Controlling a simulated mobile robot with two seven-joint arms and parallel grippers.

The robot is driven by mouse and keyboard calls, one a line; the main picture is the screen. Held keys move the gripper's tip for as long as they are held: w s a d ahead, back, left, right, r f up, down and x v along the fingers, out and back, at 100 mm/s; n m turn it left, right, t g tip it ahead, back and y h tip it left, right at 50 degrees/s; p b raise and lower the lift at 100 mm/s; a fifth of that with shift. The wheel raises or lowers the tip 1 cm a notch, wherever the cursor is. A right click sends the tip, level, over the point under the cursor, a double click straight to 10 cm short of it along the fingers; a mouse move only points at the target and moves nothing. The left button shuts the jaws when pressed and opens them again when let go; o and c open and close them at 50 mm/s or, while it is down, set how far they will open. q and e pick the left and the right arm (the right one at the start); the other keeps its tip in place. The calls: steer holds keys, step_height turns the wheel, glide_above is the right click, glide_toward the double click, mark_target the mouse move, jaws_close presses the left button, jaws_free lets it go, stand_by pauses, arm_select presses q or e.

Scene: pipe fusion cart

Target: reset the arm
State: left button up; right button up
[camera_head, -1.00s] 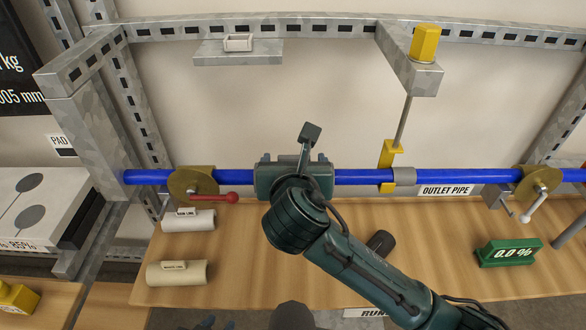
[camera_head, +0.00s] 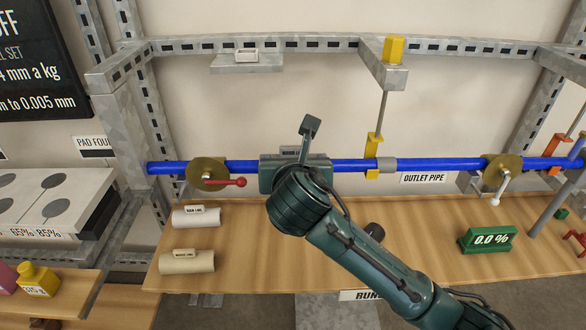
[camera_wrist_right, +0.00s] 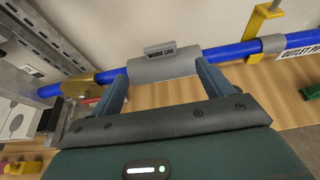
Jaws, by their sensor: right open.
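My right arm comes in from the lower right in the head view. Its dark green gripper (camera_head: 295,174) is in front of the middle of the blue pipe (camera_head: 232,167). Its fingers are hidden there behind the hand. In the right wrist view the gripper (camera_wrist_right: 163,88) is open, its two blue-grey fingers spread wide. A grey sleeve labelled "WARM LINE" (camera_wrist_right: 165,68) sits on the pipe beyond and between the fingertips. I cannot tell whether the fingers touch it. My left gripper is in neither current view.
A brass valve with a red handle (camera_head: 208,171) is left of my gripper. A yellow clamp (camera_head: 373,150) is right of it, then a second brass valve (camera_head: 502,172). Two labelled pipe pieces (camera_head: 194,216) lie on the wooden shelf (camera_head: 300,275) below. A green 0.0 % display (camera_head: 487,240) stands at right.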

steer(key=s+d+f+m+g+y, duration=0.2)
steer(key=s+f+m, duration=0.2)
steer(key=f+m, duration=0.5)
steer(key=s+d+f+m+g+y, duration=0.15)
steer(key=s+f+m, duration=0.45)
steer(key=f, duration=0.6)
steer(key=s+d+f+m, duration=1.1)
steer(key=s+m, duration=0.3)
steer(key=m, duration=0.4)
steer(key=shift+s+f+h, duration=0.2)
steer(key=shift+s+h, duration=0.05)
steer(key=shift+h, duration=0.1)
